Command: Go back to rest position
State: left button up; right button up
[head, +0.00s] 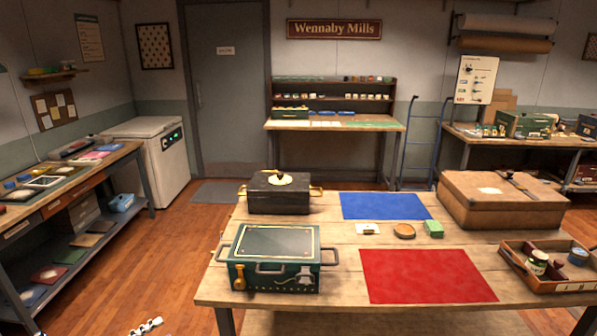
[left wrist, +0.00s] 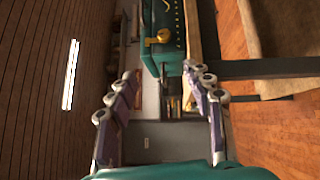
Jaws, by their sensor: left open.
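My left gripper (head: 147,326) shows only as pale fingertips at the bottom edge of the head view, over the wooden floor left of the front table (head: 340,263). In the left wrist view its two fingers (left wrist: 160,92) are spread wide with nothing held between them. The dark green decorated box (head: 274,258) stands at the table's left front corner, apart from the fingers. It also shows beyond the fingers in the left wrist view (left wrist: 172,65). My right gripper is in neither view.
The table holds a black box (head: 278,194), blue mat (head: 386,206), red mat (head: 427,276), large brown case (head: 502,203) and wooden tray (head: 548,286) with jars. A workbench (head: 62,185) stands at the left. The floor between is clear.

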pick_arm(q)
jog(key=s+d+r+m+g+y, duration=0.1)
jog(key=d+r+g+y, duration=0.25)
jog(key=d, duration=0.55)
jog(key=d+r+m+g+y, duration=0.2)
jog(key=d+r+y, duration=0.15)
jog(key=d, duration=0.45)
jog(key=s+d+m+y, duration=0.2)
jog(key=s+m+y, duration=0.1)
jog(key=s, duration=0.6)
jog(key=s+d+r+m+y, duration=0.1)
jog(key=s+m+y, duration=0.2)
jog(key=s, duration=0.6)
jog(key=shift+s+d+m+y, duration=0.4)
